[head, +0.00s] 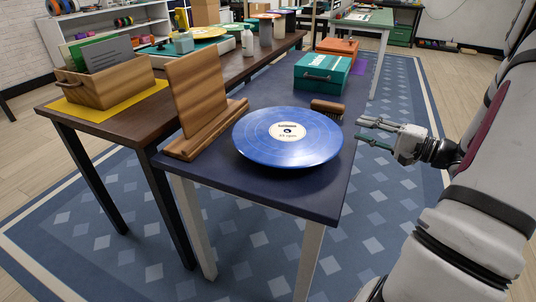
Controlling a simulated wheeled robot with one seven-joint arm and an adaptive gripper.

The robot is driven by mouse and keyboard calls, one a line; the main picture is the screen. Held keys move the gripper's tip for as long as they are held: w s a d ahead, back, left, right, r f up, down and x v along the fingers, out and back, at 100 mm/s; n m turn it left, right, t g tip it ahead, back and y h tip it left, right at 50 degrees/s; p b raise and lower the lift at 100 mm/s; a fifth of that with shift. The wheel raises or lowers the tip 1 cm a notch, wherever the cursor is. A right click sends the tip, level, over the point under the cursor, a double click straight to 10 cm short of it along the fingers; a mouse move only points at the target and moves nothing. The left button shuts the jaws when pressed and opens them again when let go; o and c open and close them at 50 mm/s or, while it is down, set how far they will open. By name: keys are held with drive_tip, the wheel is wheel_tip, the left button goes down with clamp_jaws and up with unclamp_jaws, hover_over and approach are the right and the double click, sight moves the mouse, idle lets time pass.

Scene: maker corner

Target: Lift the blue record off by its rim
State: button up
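The blue record (287,152) has a cream centre label and lies near the front end of a dark blue table (240,176). It looks raised slightly above the tabletop, but what is under it is hidden. My gripper (360,134) is to the right of the record, just past the table's right edge. Its fingers point left toward the record and are spread apart with nothing between them. A gap shows between the fingertips and the record's rim.
A wooden stand (195,105) is close on the record's left. A brush (327,108) lies just behind the record. A teal case (322,73) and an orange case (338,47) stand farther back. A wooden crate (104,87) sits on the brown table at left.

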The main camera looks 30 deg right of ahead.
sight(333, 122)
drive_tip(key=shift+m+t+h, duration=0.3)
drive_tip(key=shift+t+h, duration=0.1)
drive_tip(key=shift+t, duration=0.2)
drive_tip(key=w+b, duration=0.1)
drive_tip(key=w, duration=0.1)
drive_tip(key=w+a+f, duration=0.1)
drive_tip(key=w, duration=0.1)
drive_tip(key=w+f+b, duration=0.1)
drive_tip(key=w, duration=0.2)
drive_tip(key=shift+a+b, duration=0.15)
drive_tip(key=shift+b, duration=0.15)
drive_tip(key=shift+b+x, duration=1.05)
drive_tip(key=shift+x, duration=1.55)
clamp_jaws()
